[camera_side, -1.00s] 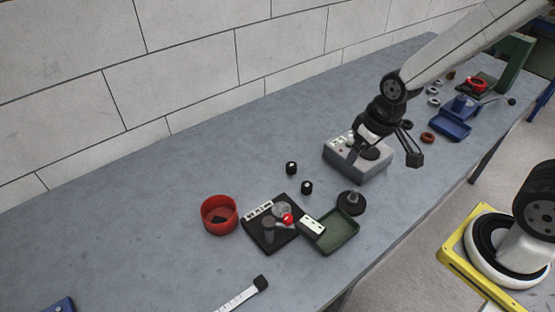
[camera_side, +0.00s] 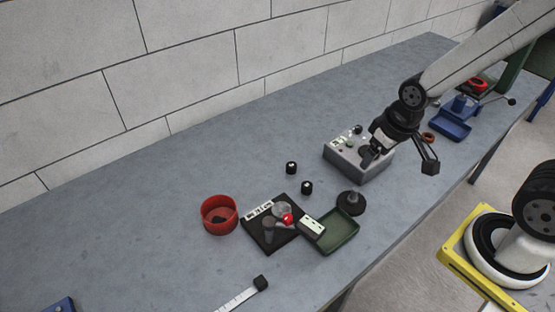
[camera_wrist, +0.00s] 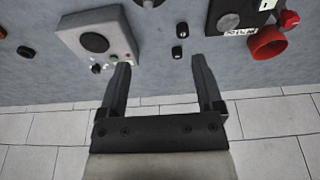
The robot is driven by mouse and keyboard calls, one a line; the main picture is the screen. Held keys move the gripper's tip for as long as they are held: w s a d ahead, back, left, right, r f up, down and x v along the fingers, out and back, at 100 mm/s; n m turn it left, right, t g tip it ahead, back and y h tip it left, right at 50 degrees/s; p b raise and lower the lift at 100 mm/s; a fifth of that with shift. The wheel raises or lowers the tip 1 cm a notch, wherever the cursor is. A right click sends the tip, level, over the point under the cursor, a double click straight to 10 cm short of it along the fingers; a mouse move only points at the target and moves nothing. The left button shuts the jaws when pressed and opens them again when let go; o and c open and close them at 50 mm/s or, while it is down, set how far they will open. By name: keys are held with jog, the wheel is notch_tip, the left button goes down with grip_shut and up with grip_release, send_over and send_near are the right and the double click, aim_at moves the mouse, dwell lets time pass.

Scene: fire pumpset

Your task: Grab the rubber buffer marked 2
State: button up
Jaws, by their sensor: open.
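Two small black cylinders, which look like the rubber buffers, stand on the grey bench to the left of the grey control box. One buffer (camera_side: 291,168) is nearer the wall and the other buffer (camera_side: 307,187) nearer the black plate. The wrist view also shows one buffer (camera_wrist: 182,30) and the other buffer (camera_wrist: 177,52). Their marks are too small to read, so I cannot tell which is 2. My gripper (camera_side: 400,162) is open and empty, above the right side of the control box and well right of both buffers. Its spread fingers (camera_wrist: 160,65) show in the wrist view.
The grey control box (camera_side: 345,160) with knobs stands between my gripper and the buffers. A red bowl (camera_side: 220,216), black plate (camera_side: 262,236), green tray (camera_side: 333,244) and black round-based part (camera_side: 350,204) lie nearby. Bench around the buffers is clear; a block wall (camera_side: 200,60) rises behind.

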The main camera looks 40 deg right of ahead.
dwell(0.6)
jog(key=a+f+m+g+y, duration=0.3)
jog(key=a+f+m+y, duration=0.2)
jog(key=m, duration=0.3)
jog(key=m+t, duration=1.3)
jog(key=m, duration=1)
send_near(291, 168)
jog(key=shift+w+f+y, duration=0.3)
jog(key=shift+w+f, duration=0.05)
jog(key=shift+w, duration=0.45)
jog(key=shift+w+d+f+m, duration=0.1)
jog(key=shift+d+f+m, duration=0.1)
jog(key=shift+d+m, duration=0.15)
jog(key=shift+x, duration=1.3)
